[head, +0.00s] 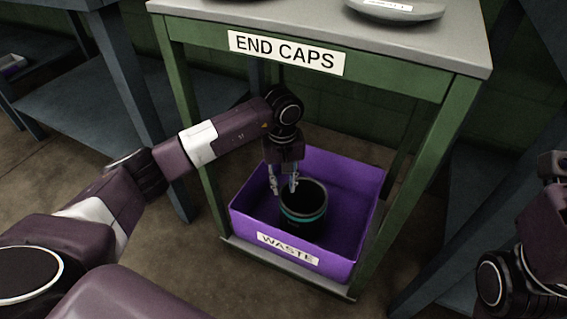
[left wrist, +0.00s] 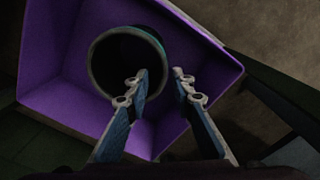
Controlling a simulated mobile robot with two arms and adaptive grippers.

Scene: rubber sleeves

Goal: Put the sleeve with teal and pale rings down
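The dark sleeve with teal and pale rings (head: 304,214) stands in the purple waste box (head: 246,222), toward its front, with its open end up. In the left wrist view the sleeve's round rim (left wrist: 93,72) and dark inside show, with a little teal at the far edge. My left gripper (head: 283,184) is over the box at the sleeve's rim. Its two fingers (left wrist: 160,80) are spread apart, one overlapping the sleeve's opening and the other outside it. I cannot tell whether either finger touches the sleeve. The sleeve's base is hidden.
The box, labelled WASTE, sits on the low shelf of a green stand (head: 172,70). The stand's grey top, labelled END CAPS, is above and holds a pale dish (head: 394,10). Blue-grey benches (head: 85,100) stand at both sides. My right arm shows at the right edge.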

